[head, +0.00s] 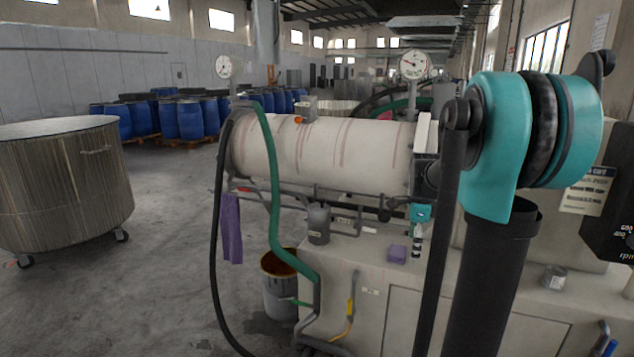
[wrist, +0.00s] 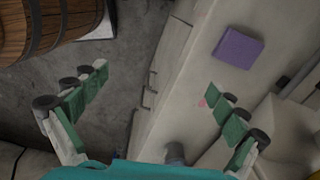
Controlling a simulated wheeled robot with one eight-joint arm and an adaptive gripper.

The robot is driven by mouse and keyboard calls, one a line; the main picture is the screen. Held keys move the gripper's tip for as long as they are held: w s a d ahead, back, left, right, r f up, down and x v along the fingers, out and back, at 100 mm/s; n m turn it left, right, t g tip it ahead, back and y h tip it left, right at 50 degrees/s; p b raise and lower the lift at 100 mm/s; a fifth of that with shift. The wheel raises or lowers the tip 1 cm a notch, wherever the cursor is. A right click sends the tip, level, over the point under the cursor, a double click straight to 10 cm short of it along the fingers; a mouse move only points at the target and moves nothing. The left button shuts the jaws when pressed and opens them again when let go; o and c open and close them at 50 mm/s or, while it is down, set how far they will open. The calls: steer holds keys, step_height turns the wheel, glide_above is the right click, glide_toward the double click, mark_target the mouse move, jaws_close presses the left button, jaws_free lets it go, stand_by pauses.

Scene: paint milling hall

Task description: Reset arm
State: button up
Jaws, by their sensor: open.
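My gripper (wrist: 157,82) shows in the wrist view with its two green-padded fingers spread wide apart, one at the left and one at the right. It is open and nothing is between the fingers. Below it are a pale bench side and the grey floor. A purple block (wrist: 238,47) lies on the bench top beyond the right finger, apart from it. In the head view my teal and black arm fills the right side.
A white horizontal mill cylinder (head: 325,153) with a green hose (head: 273,190) stands over the bench (head: 365,285). The purple block (head: 397,254), a grey canister (head: 319,225) and a small tin (head: 554,277) stand on it. A wheeled metal vat (head: 60,190) stands left.

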steer(key=s+a+f+n+t, duration=0.2)
steer(key=s+a+f+n, duration=0.2)
steer(key=s+n, duration=0.6)
steer(key=s+a+f+n+t, duration=0.2)
steer(key=s+a+f+n, duration=0.3)
steer(key=s+f+n, duration=0.4)
steer(key=shift+s+a+n, duration=0.2)
steer(key=shift+s+n, duration=0.4)
steer(key=shift+n, duration=0.4)
steer(key=shift+c, duration=0.3)
